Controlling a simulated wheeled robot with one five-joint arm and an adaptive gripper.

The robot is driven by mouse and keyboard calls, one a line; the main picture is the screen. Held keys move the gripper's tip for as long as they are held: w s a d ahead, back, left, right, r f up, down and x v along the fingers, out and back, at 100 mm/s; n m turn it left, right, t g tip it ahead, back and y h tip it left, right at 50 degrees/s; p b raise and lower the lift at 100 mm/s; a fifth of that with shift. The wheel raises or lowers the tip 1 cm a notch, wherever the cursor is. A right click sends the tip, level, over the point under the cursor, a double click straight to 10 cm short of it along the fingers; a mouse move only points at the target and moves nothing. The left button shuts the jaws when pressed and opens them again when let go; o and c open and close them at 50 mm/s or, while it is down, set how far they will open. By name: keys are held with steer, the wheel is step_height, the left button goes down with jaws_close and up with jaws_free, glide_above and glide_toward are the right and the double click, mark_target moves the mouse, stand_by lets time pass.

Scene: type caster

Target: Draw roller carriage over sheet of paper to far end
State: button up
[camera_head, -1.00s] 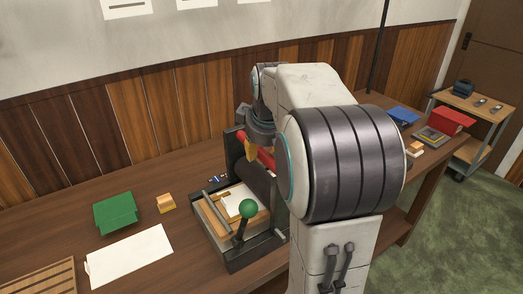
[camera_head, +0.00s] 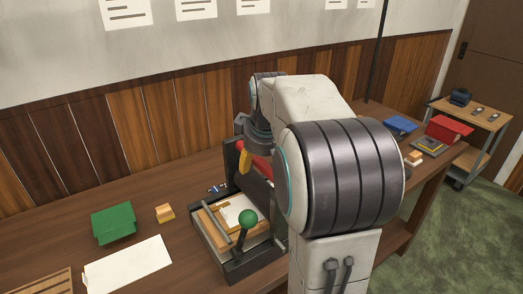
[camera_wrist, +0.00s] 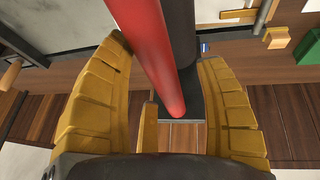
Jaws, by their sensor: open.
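The press (camera_head: 233,267) stands on the bench, with a sheet of paper (camera_head: 229,214) on its bed. The roller carriage is at the far end of the bed, partly hidden by my arm. Its red handle bar (camera_head: 262,168) shows beside my gripper (camera_head: 246,161). In the wrist view the red bar (camera_wrist: 155,60) runs between the open yellow fingers of my gripper (camera_wrist: 165,75), with the dark roller (camera_wrist: 183,45) just beyond. The fingers are on either side of the bar; contact cannot be told.
A lever with a green ball (camera_head: 247,217) rises at the press's near side. A green box (camera_head: 114,222), a small orange-and-cream block (camera_head: 165,212) and a larger white sheet (camera_head: 128,268) lie left of the press. A red box (camera_head: 448,128) and blue item (camera_head: 400,125) lie at far right.

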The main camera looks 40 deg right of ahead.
steer(key=v, duration=1.1)
steer(key=shift+s+r, duration=0.15)
steer(key=shift+r, duration=0.15)
steer(key=shift+a, duration=0.2)
steer(key=s+a+f+g+y+p, duration=0.1)
steer(key=s+a+f+p, duration=0.3)
steer(key=s+a+f, duration=0.9)
steer(key=s+a+y, duration=0.1)
steer(key=s+a, duration=0.1)
steer(key=a, duration=0.1)
steer(key=shift+s+a+f, duration=0.2)
steer(key=shift+a+f, duration=0.1)
steer(key=shift+f, duration=0.1)
